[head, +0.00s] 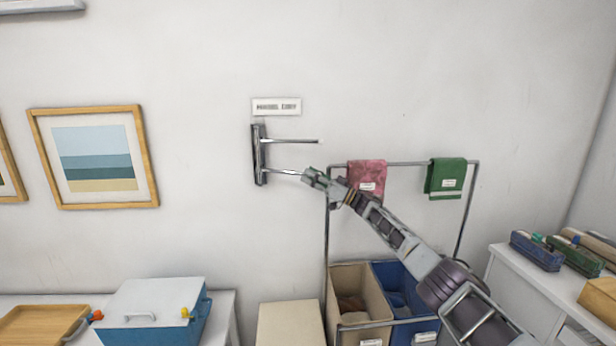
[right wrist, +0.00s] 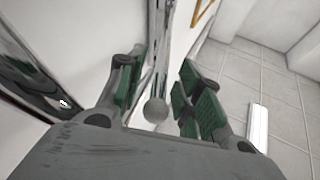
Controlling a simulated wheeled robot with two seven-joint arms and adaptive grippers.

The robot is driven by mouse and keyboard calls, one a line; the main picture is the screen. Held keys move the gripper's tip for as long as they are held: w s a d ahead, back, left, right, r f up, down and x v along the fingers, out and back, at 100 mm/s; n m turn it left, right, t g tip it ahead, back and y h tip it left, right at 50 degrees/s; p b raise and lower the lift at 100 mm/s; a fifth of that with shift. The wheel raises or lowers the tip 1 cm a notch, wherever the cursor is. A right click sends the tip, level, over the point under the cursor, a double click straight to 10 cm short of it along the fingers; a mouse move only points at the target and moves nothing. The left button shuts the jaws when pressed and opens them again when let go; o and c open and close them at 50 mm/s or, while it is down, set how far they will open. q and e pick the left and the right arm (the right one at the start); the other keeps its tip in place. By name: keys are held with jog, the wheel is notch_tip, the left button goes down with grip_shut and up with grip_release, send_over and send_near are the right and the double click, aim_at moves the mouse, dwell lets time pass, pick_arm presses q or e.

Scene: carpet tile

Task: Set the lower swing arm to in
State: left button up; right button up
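A metal wall rack (head: 259,155) holds two thin swing arms, one above the other. The upper swing arm (head: 292,141) points right along the wall, with nothing touching it. The lower swing arm (head: 284,172) also reaches right, and its end is at my right gripper (head: 314,178). In the right wrist view the rod with its round end knob (right wrist: 156,110) lies between the two green-padded fingers of my right gripper (right wrist: 158,88). The fingers are open, with a gap visible on both sides of the knob. My left gripper is not in view.
A wall label (head: 276,106) is above the rack. Right of it, a metal frame (head: 405,164) carries a pink towel (head: 367,178) and a green towel (head: 446,178), behind my right arm.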

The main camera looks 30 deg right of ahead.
jog(key=v, duration=1)
jog(key=shift+c, duration=0.4)
